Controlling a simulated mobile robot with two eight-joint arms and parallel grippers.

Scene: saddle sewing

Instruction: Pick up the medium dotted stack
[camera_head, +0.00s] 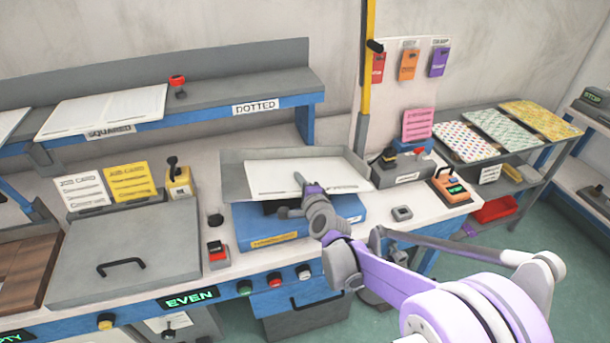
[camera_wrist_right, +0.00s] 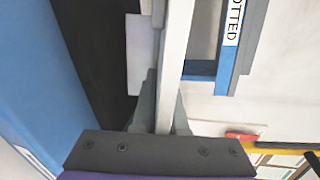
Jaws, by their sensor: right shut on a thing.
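A white paper stack (camera_head: 290,176) lies at the grey tray (camera_head: 236,184) on top of a blue machine (camera_head: 265,222), below the shelf label reading DOTTED (camera_head: 255,106). My right gripper (camera_head: 299,188) is at the stack's front edge. In the right wrist view the stack (camera_wrist_right: 176,65) shows as a pale upright slab, and my right gripper (camera_wrist_right: 166,105) is shut on it. I cannot tell whether the stack is clear of the tray. Its dots and size marking are not readable. My left gripper is not in view.
Another white stack (camera_head: 105,110) lies on the shelf above the SQUARED label (camera_head: 110,131); the shelf above DOTTED is bare. A yellow post (camera_head: 366,70) stands right of the tray. A stapler-like tool (camera_head: 388,160) and an orange device (camera_head: 450,187) are on the bench's right.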

